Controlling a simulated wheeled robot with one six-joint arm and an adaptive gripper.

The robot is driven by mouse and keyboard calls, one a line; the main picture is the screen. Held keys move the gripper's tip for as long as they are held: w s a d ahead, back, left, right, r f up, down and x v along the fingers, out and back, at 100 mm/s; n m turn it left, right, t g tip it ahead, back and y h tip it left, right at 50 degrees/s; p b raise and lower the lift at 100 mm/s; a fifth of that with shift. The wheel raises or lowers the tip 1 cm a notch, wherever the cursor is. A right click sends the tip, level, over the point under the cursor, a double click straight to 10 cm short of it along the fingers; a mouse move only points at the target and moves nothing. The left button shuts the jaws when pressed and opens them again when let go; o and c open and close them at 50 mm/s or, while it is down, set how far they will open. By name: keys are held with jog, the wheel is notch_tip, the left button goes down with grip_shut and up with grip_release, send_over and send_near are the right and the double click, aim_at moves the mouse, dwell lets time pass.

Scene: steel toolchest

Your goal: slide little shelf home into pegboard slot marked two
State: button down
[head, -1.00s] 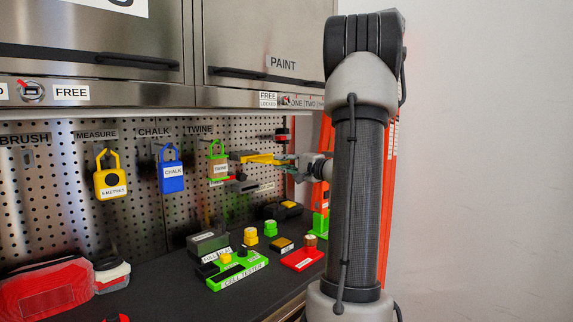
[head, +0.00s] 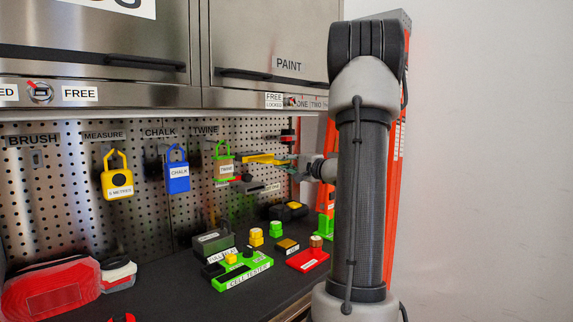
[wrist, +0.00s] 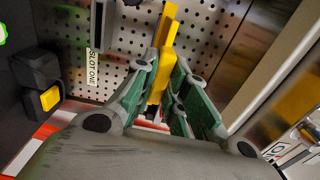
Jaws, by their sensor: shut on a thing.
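My gripper (wrist: 172,78) is shut on the little shelf (wrist: 168,58), a narrow yellow piece that points away from the wrist toward the pegboard (wrist: 140,18). In the head view my gripper (head: 296,161) holds the yellow shelf (head: 262,158) roughly level, close to the pegboard (head: 120,215), right of the twine holder. I cannot tell whether the shelf touches the board. A tag reading SLOT ONE (wrist: 93,66) shows on the board in the wrist view, left of the shelf. No slot marked two can be read in either view.
Brush, measure, chalk and twine places line the board; the twine holder (head: 224,170) hangs nearest the shelf. A black block with a yellow top (wrist: 48,97) is at left in the wrist view. The counter below holds a cell tester (head: 243,270) and several small items. Cabinets overhang above.

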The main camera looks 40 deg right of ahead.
jog(key=shift+w+a, duration=0.1)
jog(key=shift+w, duration=0.55)
jog(key=c, duration=1.4)
grip_release()
jog(key=shift+o, duration=0.2)
jog(key=shift+s, duration=0.1)
jog(key=s+d, duration=0.1)
jog(key=s, duration=1)
jog(key=shift+s+d, duration=0.35)
jog(key=shift+f, duration=0.1)
